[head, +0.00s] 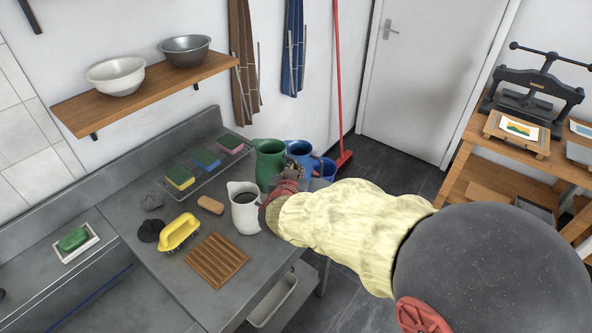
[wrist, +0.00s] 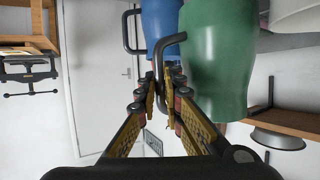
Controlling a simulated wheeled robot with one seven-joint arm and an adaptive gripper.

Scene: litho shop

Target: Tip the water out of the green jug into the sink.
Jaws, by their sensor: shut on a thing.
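The green jug (head: 268,162) stands upright at the far right end of the counter in the head view. In the wrist view its green body (wrist: 218,60) fills the upper right, with a dark handle (wrist: 165,48) on its left side. My gripper (wrist: 161,88) is shut on that handle. In the head view my gripper (head: 290,170) is partly hidden behind my arm's sleeve. I cannot tell whether the jug's base touches the counter, and the water inside is not visible. Part of what looks like the sink (head: 115,300) shows at the lower left.
A white jug (head: 244,215) with dark contents stands close left of my arm. A blue jug (head: 299,148) is behind my gripper. A slatted wooden rack (head: 216,259), yellow brush (head: 179,233) and sponges (head: 205,160) lie on the counter. A shelf (head: 150,93) holds bowls above.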

